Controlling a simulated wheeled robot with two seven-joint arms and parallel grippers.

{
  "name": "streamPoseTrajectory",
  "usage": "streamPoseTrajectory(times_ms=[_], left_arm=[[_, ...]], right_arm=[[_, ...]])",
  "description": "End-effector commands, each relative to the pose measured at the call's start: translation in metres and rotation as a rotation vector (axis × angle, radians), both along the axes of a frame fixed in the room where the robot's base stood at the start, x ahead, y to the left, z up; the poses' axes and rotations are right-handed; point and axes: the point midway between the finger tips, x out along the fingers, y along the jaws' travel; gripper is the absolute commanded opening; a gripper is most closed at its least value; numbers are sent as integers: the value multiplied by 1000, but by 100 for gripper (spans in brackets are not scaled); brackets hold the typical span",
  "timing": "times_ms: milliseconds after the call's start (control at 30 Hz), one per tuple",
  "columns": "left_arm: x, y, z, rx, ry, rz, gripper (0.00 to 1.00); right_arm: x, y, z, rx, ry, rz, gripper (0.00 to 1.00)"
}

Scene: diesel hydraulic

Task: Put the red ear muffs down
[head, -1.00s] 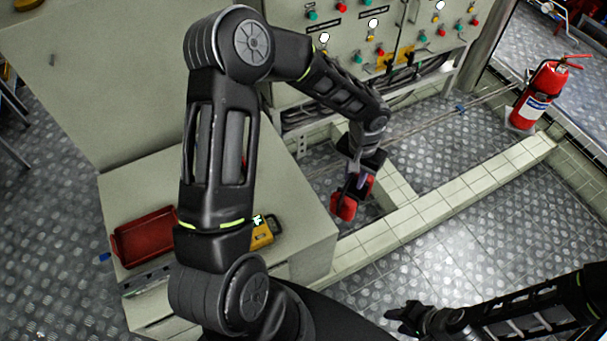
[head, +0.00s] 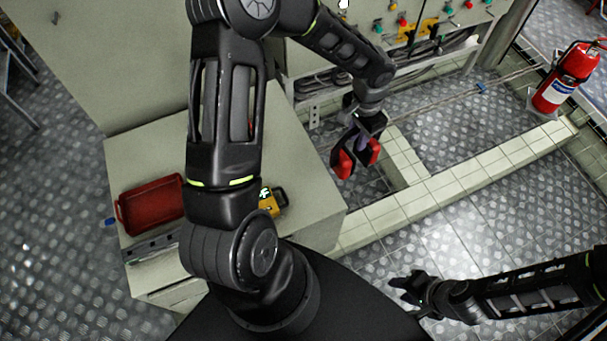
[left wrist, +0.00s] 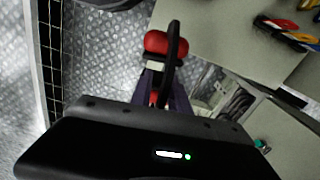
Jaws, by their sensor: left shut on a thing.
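The red ear muffs (head: 343,163) hang in my left gripper (head: 361,142), in the air to the right of the beige cabinet, above the floor. Red cups show on both sides of the fingers. In the left wrist view, a red cup (left wrist: 166,43) and a dark band show beyond the purplish fingers (left wrist: 165,88), which are shut on the ear muffs. Part of the ear muffs is hidden by the gripper. My right gripper (head: 408,288) is low at the right, with no object seen in it; its finger gap is not clear.
The beige cabinet top (head: 310,185) carries a red tray (head: 151,206) and a yellow device (head: 270,203), with bare room at its right part. A control panel (head: 400,22) stands behind. A tiled ledge (head: 440,187) crosses the floor. A fire extinguisher (head: 567,78) stands at right.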

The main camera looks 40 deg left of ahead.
Motion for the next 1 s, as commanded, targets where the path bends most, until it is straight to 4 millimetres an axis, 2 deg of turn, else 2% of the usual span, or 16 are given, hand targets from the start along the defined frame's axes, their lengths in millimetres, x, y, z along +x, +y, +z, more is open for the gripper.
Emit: streamPoseTrajectory(times_ms=[33, 200, 400, 600, 800, 1000], left_arm=[[0, 11, -12, 0, -1, -82, 0], [-5, 49, -32, -1, -3, -488, 0], [-15, 94, -54, -1, -4, -996, 0], [-27, 131, -69, 2, -3, -1430, 0], [-34, 148, -73, 3, -3, -1660, 0], [-35, 150, -72, 4, -3, -1703, 0]], right_arm=[[1, 0, -14, 1, -1, 1, 36], [2, 1, -40, 4, -7, 1, 36], [4, 2, -70, 8, -14, 3, 36], [6, 2, -92, 11, -19, 3, 36], [7, 3, -100, 12, -22, 4, 36], [7, 3, -99, 13, -23, 4, 36]])
